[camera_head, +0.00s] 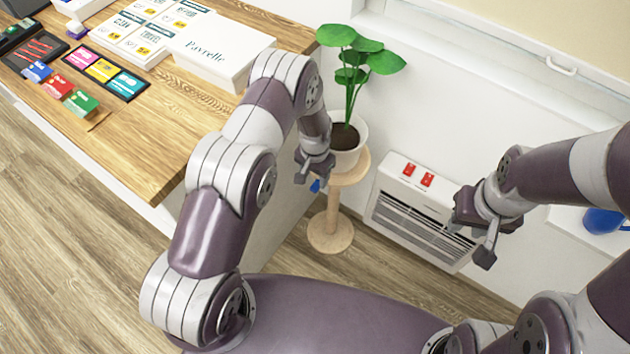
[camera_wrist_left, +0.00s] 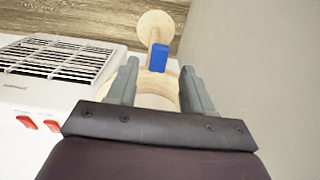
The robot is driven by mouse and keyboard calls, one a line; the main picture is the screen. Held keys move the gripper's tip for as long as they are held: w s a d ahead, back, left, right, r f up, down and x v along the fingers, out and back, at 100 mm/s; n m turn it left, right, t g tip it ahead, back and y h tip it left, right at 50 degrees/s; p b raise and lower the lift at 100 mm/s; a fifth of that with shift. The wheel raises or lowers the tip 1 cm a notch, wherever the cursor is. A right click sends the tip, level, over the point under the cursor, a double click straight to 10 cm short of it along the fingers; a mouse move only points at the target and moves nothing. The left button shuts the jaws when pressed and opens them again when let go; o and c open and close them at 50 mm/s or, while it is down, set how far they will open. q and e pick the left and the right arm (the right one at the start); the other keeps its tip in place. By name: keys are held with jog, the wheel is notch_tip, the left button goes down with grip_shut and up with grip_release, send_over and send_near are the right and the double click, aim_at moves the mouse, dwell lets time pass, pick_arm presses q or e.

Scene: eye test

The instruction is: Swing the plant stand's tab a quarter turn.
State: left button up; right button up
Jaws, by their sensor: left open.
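The plant stand (camera_head: 331,228) is pale wood with a round top, a post and a round base on the floor. It carries a potted plant (camera_head: 350,147). A blue tab (camera_head: 316,187) shows at the stand's left side, just below my left gripper (camera_head: 313,178). In the left wrist view the blue tab (camera_wrist_left: 158,57) lies between the lines of the open fingers (camera_wrist_left: 158,75), near their tips, with a gap on each side. The stand's top is partly hidden behind that gripper. My right gripper (camera_head: 469,241) hangs with its fingers apart, empty, before the heater.
A white heater (camera_head: 420,215) with two red switches (camera_head: 427,180) stands right of the stand, against the wall. A wooden counter (camera_head: 160,125) with boxes and cards is to the left. A blue object (camera_head: 603,221) is at the far right.

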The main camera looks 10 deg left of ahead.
aim_at(314, 186)
pick_arm(q)
jog(key=shift+f, duration=2.1)
grip_shut()
jog(key=shift+a, duration=0.1)
